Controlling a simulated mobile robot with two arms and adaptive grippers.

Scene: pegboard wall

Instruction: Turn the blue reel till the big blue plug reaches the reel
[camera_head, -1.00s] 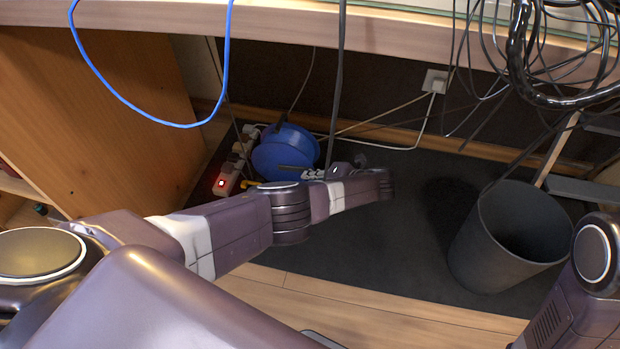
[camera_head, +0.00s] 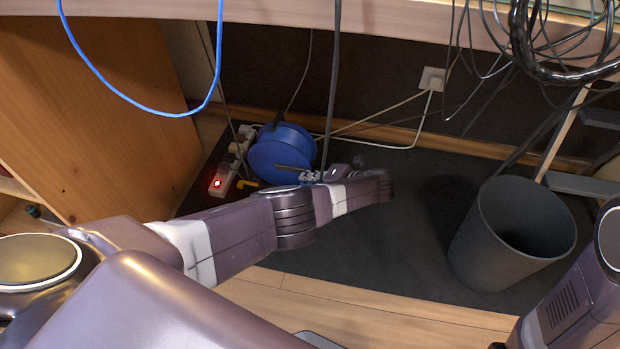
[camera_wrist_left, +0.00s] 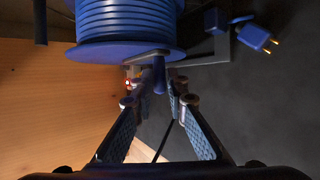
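The blue reel (camera_head: 281,146) stands on the dark mat under the desk. In the left wrist view the reel (camera_wrist_left: 125,22) shows close up at the top, wound with blue cable. A blue crank handle (camera_wrist_left: 158,75) hangs below its rim. My left gripper (camera_head: 312,176) is in front of the reel. In the wrist view its fingers (camera_wrist_left: 158,88) stand apart on either side of the handle, with gaps visible. The big blue plug (camera_wrist_left: 255,36), with two metal prongs, is right of the reel, apart from it. My right gripper is out of view; only its arm shows.
A power strip (camera_head: 230,165) with a red light lies left of the reel. A dark bin (camera_head: 475,245) stands at the right. A blue cable (camera_head: 130,98) loops down from the desk (camera_head: 410,22). A wooden panel (camera_head: 95,105) bounds the left. The mat's middle (camera_head: 385,240) is clear.

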